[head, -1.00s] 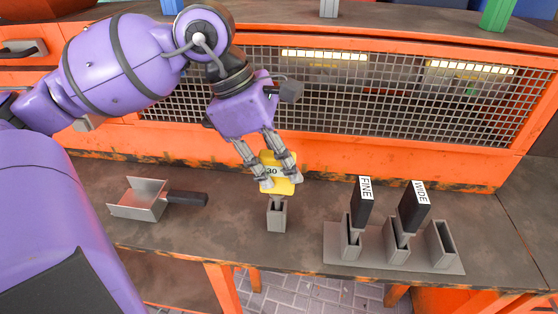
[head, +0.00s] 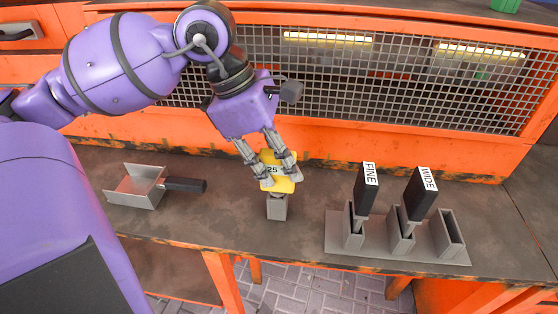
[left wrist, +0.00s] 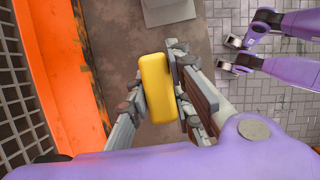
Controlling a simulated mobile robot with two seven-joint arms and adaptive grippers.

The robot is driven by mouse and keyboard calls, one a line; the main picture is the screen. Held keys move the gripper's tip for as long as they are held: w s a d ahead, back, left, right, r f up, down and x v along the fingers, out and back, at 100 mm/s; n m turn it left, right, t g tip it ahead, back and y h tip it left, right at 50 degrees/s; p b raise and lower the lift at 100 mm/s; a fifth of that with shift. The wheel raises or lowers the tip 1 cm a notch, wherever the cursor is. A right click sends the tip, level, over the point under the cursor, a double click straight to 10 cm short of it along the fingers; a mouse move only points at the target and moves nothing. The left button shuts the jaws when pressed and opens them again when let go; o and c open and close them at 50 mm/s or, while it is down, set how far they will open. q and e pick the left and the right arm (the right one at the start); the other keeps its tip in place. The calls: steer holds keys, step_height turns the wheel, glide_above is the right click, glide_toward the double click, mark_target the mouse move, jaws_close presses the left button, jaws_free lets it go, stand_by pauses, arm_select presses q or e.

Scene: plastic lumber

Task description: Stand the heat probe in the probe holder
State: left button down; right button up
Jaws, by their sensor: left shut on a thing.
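The heat probe is a yellow block with a small display reading 25 (head: 279,180). My left gripper (head: 267,176) is shut on it, with a finger on each side. The probe also shows as a rounded yellow block between the fingers in the left wrist view (left wrist: 157,88). The probe holder (head: 277,208) is a small grey box on the bench directly below the probe. The probe's lower edge meets or overlaps the holder's top in the head view. Any stem below the yellow body is hidden, and I cannot tell how deep it sits. My right gripper is not in view.
A grey rack (head: 405,245) on the right holds two black-handled tools, FINE (head: 367,185) and WIDE (head: 421,195); its right slot is empty. A metal scoop (head: 135,190) lies left. An orange cabinet with mesh (head: 380,85) stands behind. Bench is clear between holder and rack.

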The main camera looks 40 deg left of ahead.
arm_select(q)
steer(key=c, duration=1.5)
jaws_free()
steer(key=v, duration=1.2)
steer(key=shift+d, duration=0.1)
